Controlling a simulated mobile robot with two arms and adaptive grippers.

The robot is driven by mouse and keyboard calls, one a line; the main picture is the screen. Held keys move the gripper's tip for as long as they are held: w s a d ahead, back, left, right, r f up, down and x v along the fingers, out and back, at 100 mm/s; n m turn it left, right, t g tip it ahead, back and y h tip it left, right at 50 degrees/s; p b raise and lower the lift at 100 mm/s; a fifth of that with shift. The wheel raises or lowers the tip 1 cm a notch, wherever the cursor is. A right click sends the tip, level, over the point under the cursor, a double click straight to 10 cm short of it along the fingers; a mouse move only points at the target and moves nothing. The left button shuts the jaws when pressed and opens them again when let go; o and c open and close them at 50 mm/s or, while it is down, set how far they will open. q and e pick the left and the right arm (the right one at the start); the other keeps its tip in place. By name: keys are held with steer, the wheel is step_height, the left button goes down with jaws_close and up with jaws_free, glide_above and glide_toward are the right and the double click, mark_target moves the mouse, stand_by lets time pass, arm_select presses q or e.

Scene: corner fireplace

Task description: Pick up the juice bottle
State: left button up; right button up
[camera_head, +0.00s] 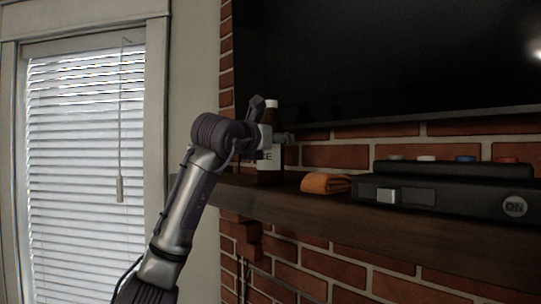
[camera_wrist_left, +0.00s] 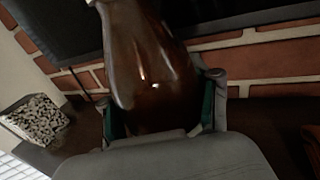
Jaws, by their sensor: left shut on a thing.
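The juice bottle (camera_head: 268,158) is brown with a white cap and a white label. It stands upright on the dark wooden mantel (camera_head: 335,207), partly hidden behind my left gripper in the head view. My left gripper (camera_head: 279,137) is shut on the bottle. In the left wrist view the brown bottle (camera_wrist_left: 145,65) fills the middle, between the two fingers of the gripper (camera_wrist_left: 165,110). I cannot tell whether the bottle touches the mantel or is slightly raised. My right gripper is not in view.
A folded orange cloth (camera_head: 326,183) lies right of the bottle. A black box with buttons and an ON mark (camera_head: 450,190) stands further right. A dark screen (camera_head: 390,60) hangs behind and above. A speckled box (camera_wrist_left: 34,119) stands on the mantel in the left wrist view.

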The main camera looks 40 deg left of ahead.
arm_select(q)
steer(key=shift+r, duration=0.1)
jaws_close()
